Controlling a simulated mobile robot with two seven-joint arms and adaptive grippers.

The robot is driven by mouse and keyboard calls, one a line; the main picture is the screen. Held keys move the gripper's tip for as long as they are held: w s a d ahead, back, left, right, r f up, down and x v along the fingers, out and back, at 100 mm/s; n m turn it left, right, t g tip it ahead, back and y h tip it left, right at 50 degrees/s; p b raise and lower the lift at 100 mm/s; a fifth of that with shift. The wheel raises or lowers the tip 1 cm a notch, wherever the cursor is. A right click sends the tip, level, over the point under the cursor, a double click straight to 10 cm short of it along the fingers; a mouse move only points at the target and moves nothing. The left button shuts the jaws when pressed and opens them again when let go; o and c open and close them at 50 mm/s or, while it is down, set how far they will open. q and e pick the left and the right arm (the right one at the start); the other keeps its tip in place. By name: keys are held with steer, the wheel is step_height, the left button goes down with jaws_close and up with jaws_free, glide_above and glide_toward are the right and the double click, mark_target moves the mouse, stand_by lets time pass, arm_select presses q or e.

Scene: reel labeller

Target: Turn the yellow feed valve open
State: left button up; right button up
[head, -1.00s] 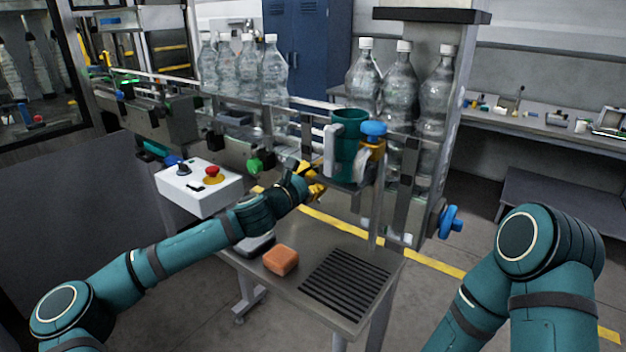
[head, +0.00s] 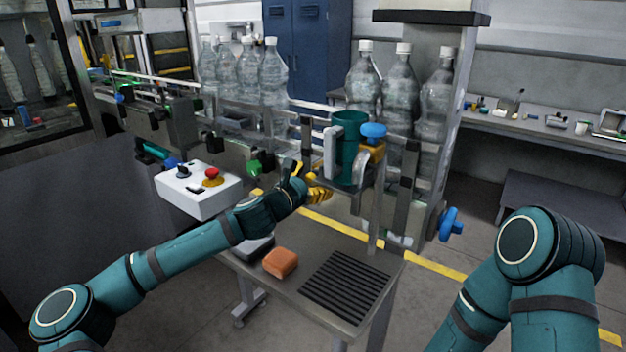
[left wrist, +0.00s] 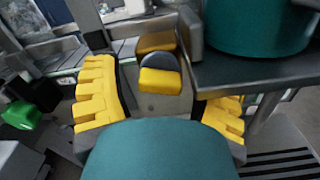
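The yellow feed valve (left wrist: 160,82) shows in the left wrist view as a short yellow handle with a dark rounded hub, on a grey metal face. My left gripper (left wrist: 163,95) is open, with one yellow finger on each side of the handle and a visible gap to both. In the head view my left gripper (head: 309,183) is below and left of the green cup; there the valve cannot be told apart from the yellow fingers. My right gripper is out of view; only part of my right arm shows.
A green cup (head: 349,148) and a blue knob (head: 374,130) sit just right of my gripper. A white control box (head: 198,190) with a red button is to the left. An orange block (head: 281,262) lies on the low table (head: 300,309). Bottles (head: 398,95) stand behind.

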arm_select(q)
steer(key=v, duration=1.2)
steer(key=shift+c, duration=0.3)
